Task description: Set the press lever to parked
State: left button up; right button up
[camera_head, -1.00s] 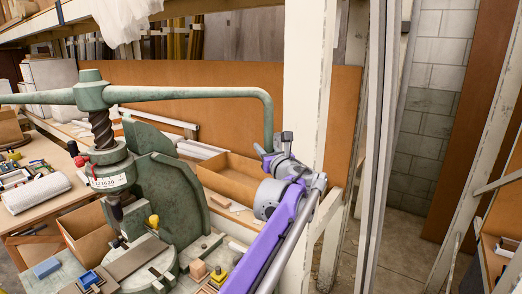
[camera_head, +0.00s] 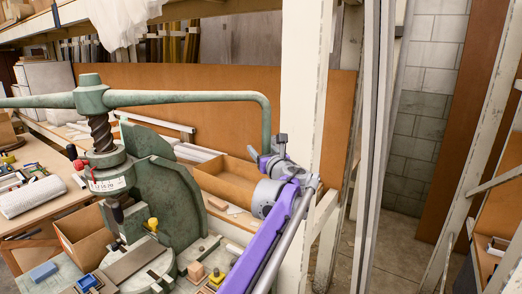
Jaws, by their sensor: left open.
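The green fly press (camera_head: 150,200) stands at the left with a vertical screw (camera_head: 101,133) under its hub. Its long green lever (camera_head: 190,97) runs across the top of the press. On the right the lever bends down into a vertical handle (camera_head: 267,125). My left gripper (camera_head: 270,154), on a purple and grey arm, is at the lower end of this handle. Its jaws are open; whether they touch or surround the handle is too small to tell. My right gripper is not in view.
A white post (camera_head: 304,90) stands close behind and right of my left gripper. A brown board (camera_head: 220,130) and an open cardboard box (camera_head: 235,178) lie behind the press. Small blocks and tools crowd the bench at lower left. Bare floor shows at right.

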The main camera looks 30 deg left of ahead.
pick_arm(q)
jog(key=b+v, duration=0.1)
jog(key=v, duration=0.9)
jog(key=shift+s+d, duration=0.2)
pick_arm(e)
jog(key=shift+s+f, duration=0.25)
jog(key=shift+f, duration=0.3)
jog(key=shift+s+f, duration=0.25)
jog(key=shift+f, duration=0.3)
pick_arm(q)
jog(key=s+a+f+n+g+h, duration=0.2)
jog(key=s+f+n+g+h, duration=0.3)
jog(key=s+f+n, duration=1.05)
jog(key=s+d+f+n+g+h, duration=0.1)
jog(key=s+d+f+n+h, duration=0.3)
jog(key=s+f, duration=0.5)
jog(key=s+d+f+n+g+h, duration=0.1)
jog(key=s+d+f+n+h, duration=0.2)
jog(key=s+d+f+n, duration=0.4)
jog(key=s+f, duration=0.3)
jog(key=f, duration=0.3)
jog(key=shift+s+f+h, duration=0.2)
jog(key=shift+f+h, duration=0.05)
jog(key=shift+h, duration=0.15)
jog(key=shift+n, duration=0.25)
